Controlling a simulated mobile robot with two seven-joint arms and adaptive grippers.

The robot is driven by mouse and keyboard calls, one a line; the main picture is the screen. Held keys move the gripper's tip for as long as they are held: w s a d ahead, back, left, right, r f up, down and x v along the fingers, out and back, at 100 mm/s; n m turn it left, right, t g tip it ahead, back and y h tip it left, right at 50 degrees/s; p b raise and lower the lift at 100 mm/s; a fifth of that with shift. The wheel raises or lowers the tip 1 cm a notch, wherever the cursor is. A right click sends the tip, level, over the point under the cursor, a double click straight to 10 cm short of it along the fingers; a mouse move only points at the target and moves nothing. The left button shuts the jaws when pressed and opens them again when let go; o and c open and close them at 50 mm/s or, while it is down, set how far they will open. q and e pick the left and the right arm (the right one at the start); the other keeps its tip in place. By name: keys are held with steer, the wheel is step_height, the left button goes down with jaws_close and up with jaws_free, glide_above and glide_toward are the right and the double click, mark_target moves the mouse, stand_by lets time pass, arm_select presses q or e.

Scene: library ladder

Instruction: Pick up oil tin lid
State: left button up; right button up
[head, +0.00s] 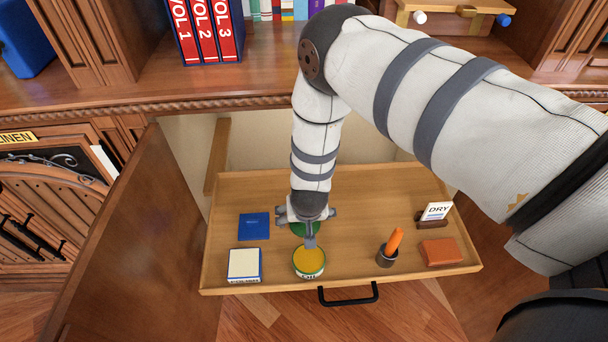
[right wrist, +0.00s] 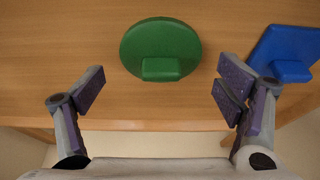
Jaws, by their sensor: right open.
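The oil tin lid is a round green disc with a small block handle (right wrist: 160,45), lying flat on the wooden tray. In the head view only part of the lid (head: 298,229) shows, as my right gripper covers the rest. My right gripper (head: 308,220) is over the lid. In the right wrist view its jaws (right wrist: 162,88) are spread wide and empty, with the lid's handle ahead and between them, untouched. The open oil tin (head: 309,261), with yellow contents, stands just in front of the lid. My left gripper is not in view.
The pull-out tray (head: 365,190) also holds a blue square lid (head: 254,226), a white-and-blue box (head: 245,265), a dark cup with an orange item (head: 390,247), an orange block (head: 440,252) and a DRY card (head: 436,212). A cabinet door (head: 140,240) stands open at left.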

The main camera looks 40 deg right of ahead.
steer(key=shift+r, duration=0.15)
steer(key=c, duration=1.8)
steer(key=shift+s+a, duration=0.1)
